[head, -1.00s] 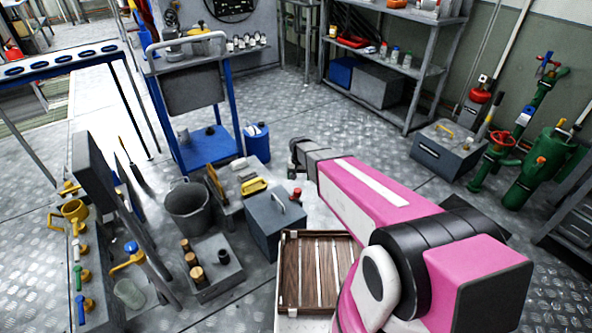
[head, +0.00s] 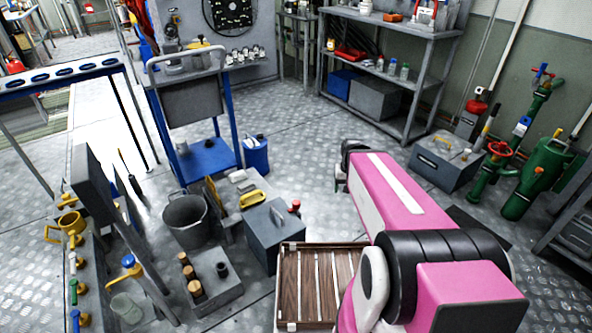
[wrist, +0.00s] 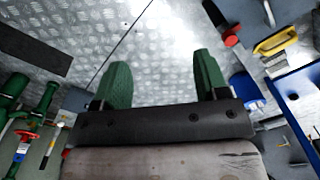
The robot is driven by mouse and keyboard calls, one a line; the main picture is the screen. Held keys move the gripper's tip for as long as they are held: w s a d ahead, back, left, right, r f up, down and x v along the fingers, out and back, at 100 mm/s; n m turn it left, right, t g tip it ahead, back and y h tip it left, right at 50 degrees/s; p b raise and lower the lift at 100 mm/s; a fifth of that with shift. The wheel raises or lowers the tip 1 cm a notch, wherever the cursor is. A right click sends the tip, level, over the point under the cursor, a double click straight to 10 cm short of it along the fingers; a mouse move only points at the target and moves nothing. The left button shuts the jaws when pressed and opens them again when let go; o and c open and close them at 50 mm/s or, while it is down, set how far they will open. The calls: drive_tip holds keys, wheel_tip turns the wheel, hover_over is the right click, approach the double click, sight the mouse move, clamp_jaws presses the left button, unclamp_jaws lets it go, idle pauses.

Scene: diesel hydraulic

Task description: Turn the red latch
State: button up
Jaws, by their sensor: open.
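A small red knob-like part (head: 295,206) stands at the back right corner of a grey box (head: 275,238) on the floor. It looks like the red part (wrist: 231,38) at the upper right of the wrist view; whether it is the latch I cannot tell for sure. My gripper (wrist: 161,62) is open, with its two green fingers apart and only bare floor showing between them. The red part is to the right of the right finger, apart from it. In the head view the fingers are not clearly visible beyond my pink arm.
A slatted wooden crate (head: 290,290) lies in front of the box. A bucket (head: 184,222) and a yellow handle (head: 253,199) are to its left. Green valves with a red handwheel (head: 500,150) stand at right. A blue cart (head: 208,158) is behind.

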drive_tip(key=w+a+f+m+y, duration=0.2)
drive_tip(key=w+a+f+m, duration=0.6)
drive_tip(key=w, duration=0.4)
drive_tip(key=m+g+y, duration=0.2)
drive_tip(key=m, duration=0.3)
approach(296, 202)
drive_tip(key=x, duration=1)
drive_tip(key=shift+f, duration=0.2)
drive_tip(key=c, duration=0.9)
